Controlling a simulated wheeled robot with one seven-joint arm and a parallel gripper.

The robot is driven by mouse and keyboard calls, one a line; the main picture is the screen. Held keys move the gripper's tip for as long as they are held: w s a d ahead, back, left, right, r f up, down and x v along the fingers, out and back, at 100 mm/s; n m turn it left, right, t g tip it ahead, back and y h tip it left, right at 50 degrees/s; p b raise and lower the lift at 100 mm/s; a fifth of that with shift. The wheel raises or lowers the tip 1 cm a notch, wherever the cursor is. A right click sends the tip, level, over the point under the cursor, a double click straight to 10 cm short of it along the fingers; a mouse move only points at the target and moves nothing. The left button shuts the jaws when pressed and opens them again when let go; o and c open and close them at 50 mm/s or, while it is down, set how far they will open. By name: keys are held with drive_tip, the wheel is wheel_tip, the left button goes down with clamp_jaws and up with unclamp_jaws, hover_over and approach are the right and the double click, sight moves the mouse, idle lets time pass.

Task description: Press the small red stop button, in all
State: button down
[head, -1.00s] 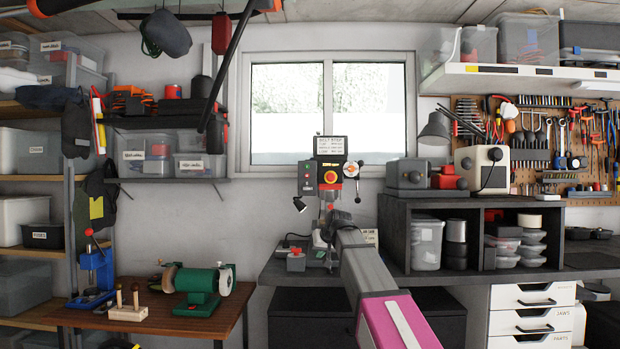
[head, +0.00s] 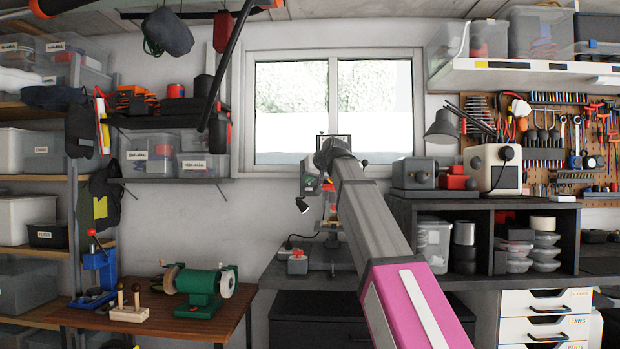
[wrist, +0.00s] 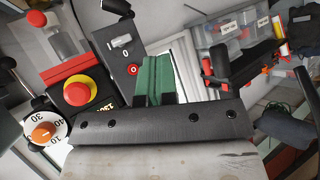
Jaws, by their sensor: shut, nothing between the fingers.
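The drill press's grey switch box (wrist: 124,52) shows in the wrist view, tilted, with a small red stop button (wrist: 132,69) on its face and a pale marked control above it. A larger red mushroom button on a yellow base (wrist: 79,90) sits to its left. My gripper (wrist: 154,62) has its green fingers closed together, with nothing between them. In the picture the fingertips lie just right of the small red button; whether they touch the box I cannot tell. In the head view my arm hides most of the drill press head and the buttons.
In the wrist view, a dial with an orange knob (wrist: 43,131) is at lower left, close to the gripper body. A green bench grinder (head: 200,283) stands on the left table.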

drive_tip(key=shift+w, duration=0.1)
drive_tip(key=w, duration=0.8)
drive_tip(key=shift+w+d, duration=0.15)
drive_tip(key=shift+w, duration=0.2)
drive_tip(key=shift+w, duration=0.1)
idle(2.0)
drive_tip(key=shift+w, duration=0.3)
drive_tip(key=shift+w, duration=0.4)
idle(0.6)
drive_tip(key=shift+s, duration=0.8)
drive_tip(key=shift+s+f, duration=0.1)
drive_tip(key=shift+s, duration=2.45)
